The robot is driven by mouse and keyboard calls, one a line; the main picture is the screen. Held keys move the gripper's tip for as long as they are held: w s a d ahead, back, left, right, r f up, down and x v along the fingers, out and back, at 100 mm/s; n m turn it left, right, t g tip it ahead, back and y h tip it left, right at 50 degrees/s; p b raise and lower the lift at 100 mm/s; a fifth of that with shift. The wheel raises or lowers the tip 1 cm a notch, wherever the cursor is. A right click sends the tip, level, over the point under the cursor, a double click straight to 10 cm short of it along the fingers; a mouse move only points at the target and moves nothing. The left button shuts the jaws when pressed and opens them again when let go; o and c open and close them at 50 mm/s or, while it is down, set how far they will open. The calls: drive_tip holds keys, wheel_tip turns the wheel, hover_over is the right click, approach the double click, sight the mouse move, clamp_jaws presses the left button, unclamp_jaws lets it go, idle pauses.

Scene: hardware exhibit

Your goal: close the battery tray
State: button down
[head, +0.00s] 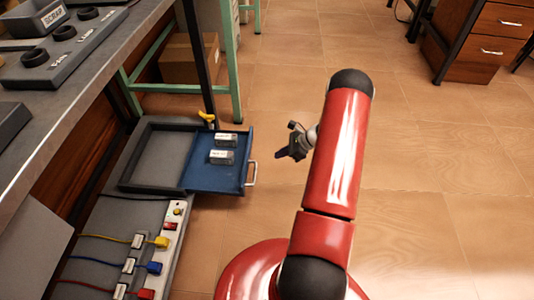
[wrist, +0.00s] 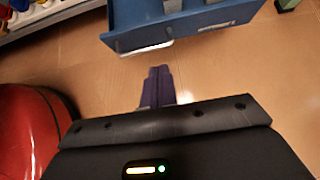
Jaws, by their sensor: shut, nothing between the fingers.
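The battery tray (head: 212,178) is a blue drawer that sticks out to the right from a dark grey housing (head: 150,158). Two small labelled blocks (head: 221,156) lie in it. Its pale handle (head: 252,173) is on the right-hand front. In the wrist view the tray's blue front (wrist: 185,32) is at the top, with the handle (wrist: 146,48) on its lower edge. My gripper (head: 281,155) is to the right of the handle, apart from it. In the wrist view its purple fingers (wrist: 158,72) are together and empty, just below the handle.
A grey panel (head: 150,215) with yellow, blue and red plugs lies in front of the housing. A workbench (head: 95,90) runs along the left. A green-legged frame (head: 232,75) and a cardboard box (head: 189,60) stand behind.

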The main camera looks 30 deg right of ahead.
drive_tip(key=x, duration=0.9)
drive_tip(key=shift+s, duration=0.15)
drive_tip(key=shift+w+a+r, duration=0.1)
drive_tip(key=shift+w+a, duration=0.5)
drive_tip(key=shift+a, duration=0.15)
drive_tip(key=shift+w+a+r, duration=0.1)
drive_tip(key=shift+w+a, duration=0.45)
drive_tip(key=shift+a, duration=0.2)
drive_tip(key=w+a+b, duration=0.2)
drive_tip(key=w+a, duration=0.2)
drive_tip(key=a, duration=0.2)
drive_tip(key=w+a+b, duration=0.2)
drive_tip(key=w+a, duration=0.2)
drive_tip(key=a, duration=0.2)
drive_tip(key=w+a+b, duration=0.2)
drive_tip(key=w+a, duration=0.1)
drive_tip(key=a, duration=0.2)
drive_tip(key=shift+w+a+f, duration=0.15)
drive_tip(key=shift+w+a, duration=0.65)
drive_tip(key=shift+a, duration=0.1)
drive_tip(key=shift+w+a, duration=0.1)
